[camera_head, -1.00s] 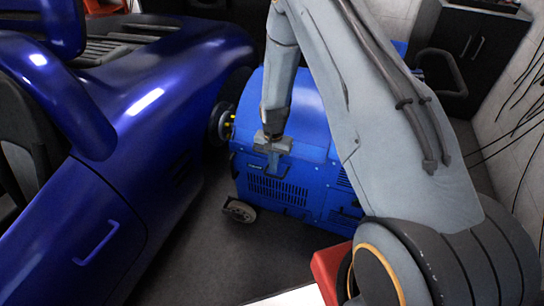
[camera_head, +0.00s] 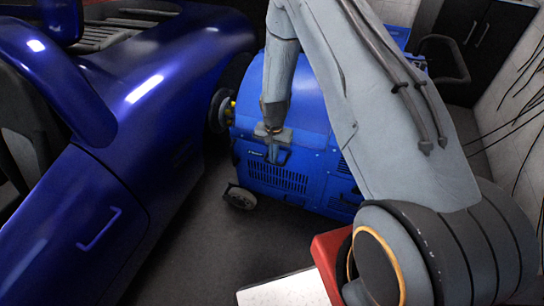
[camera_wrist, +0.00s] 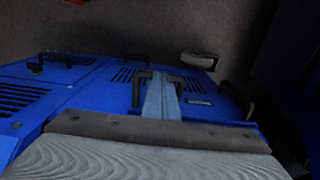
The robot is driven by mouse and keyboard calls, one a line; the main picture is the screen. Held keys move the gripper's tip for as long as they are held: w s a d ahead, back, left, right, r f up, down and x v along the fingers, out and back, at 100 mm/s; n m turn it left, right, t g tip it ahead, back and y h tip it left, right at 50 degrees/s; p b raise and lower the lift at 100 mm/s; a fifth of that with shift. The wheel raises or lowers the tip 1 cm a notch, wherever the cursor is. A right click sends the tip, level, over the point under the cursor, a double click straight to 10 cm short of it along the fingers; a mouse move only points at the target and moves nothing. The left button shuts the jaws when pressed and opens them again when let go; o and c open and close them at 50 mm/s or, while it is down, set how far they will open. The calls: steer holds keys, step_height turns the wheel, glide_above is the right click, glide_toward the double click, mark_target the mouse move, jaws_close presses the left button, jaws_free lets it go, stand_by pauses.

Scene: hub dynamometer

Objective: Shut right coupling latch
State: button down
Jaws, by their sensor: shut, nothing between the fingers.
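The blue dynamometer cabinet (camera_head: 290,95) stands beside the car, its left end close to the wheel hub, where a yellow part (camera_head: 231,108) shows. My gripper (camera_head: 274,158) is shut and empty, its fingertips in front of the cabinet's vented face. In the wrist view, my closed fingers (camera_wrist: 163,82) lie over the blue panel, next to a dark bracket-like handle (camera_wrist: 138,92). Another dark part shows just behind the fingertips. I cannot tell for certain which dark part is the right coupling latch, nor whether the fingers touch it.
The blue car (camera_head: 110,150) fills the left side. A caster wheel (camera_head: 240,197) sits at the cabinet's lower left. Bare dark floor lies between car and cabinet. A dark cupboard (camera_head: 478,50) and hanging cables are at the right. A white surface (camera_head: 285,291) shows at the bottom.

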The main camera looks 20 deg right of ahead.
step_height(320, 180, down, 9)
steer(key=b, duration=0.6)
steer(key=shift+s+a, duration=0.2)
steer(key=shift+s, duration=0.1)
stand_by(0.6)
steer(key=s+a+r, duration=0.2)
steer(key=s+a, duration=0.6)
steer(key=s, duration=0.3)
steer(key=shift+r, duration=0.35)
